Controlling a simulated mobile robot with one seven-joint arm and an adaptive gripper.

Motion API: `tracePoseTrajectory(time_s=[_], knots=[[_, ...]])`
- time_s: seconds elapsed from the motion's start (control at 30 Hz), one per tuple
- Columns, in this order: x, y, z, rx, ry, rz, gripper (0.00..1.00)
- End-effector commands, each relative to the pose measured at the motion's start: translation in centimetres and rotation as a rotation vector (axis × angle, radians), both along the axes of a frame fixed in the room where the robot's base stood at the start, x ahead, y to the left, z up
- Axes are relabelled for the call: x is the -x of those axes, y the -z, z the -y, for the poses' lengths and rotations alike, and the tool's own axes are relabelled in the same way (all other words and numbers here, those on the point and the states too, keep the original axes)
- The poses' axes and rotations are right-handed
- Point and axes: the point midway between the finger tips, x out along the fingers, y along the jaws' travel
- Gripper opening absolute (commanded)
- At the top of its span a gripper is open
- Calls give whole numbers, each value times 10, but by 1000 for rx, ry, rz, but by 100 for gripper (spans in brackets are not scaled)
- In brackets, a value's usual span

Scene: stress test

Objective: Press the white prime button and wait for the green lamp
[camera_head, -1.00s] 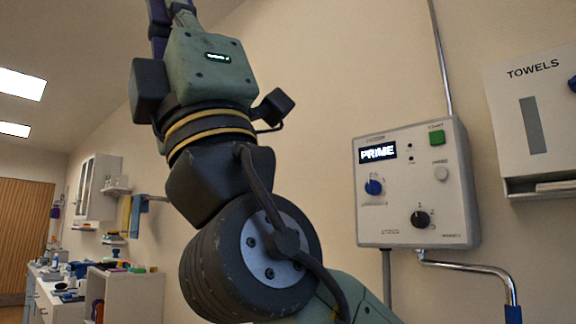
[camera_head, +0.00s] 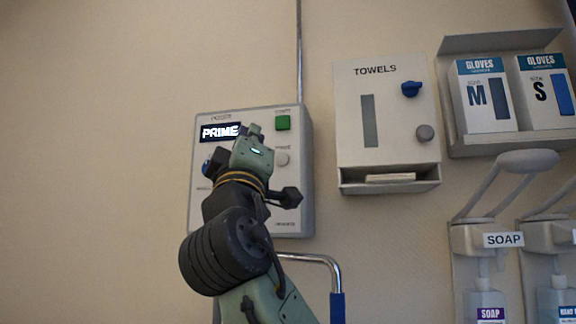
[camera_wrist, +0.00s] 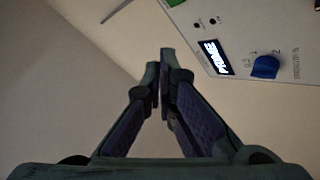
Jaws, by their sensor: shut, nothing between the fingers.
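A grey control panel (camera_head: 300,200) hangs on the wall with a lit PRIME display (camera_head: 220,132). The white button is out of the wrist view. My arm hides the panel's middle.
A towel dispenser (camera_head: 400,130) hangs right of the panel. Glove boxes (camera_head: 490,105) and soap dispensers (camera_head: 485,240) are further right. A metal rail with a blue end (camera_head: 337,305) stands below the panel. The wall left of the panel is bare.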

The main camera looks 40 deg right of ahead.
Motion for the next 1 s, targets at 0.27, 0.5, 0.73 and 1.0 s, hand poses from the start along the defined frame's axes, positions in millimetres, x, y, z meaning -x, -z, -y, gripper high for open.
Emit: tracePoseTrajectory(time_s=[0.27,0.5,0.73,1.0], knots=[[-4,7,11,-19,22,-23,0],[-4,7,12,-18,22,-22,0],[-15,5,24,-19,23,-22,0],[-41,5,53,-20,23,-22,0]])
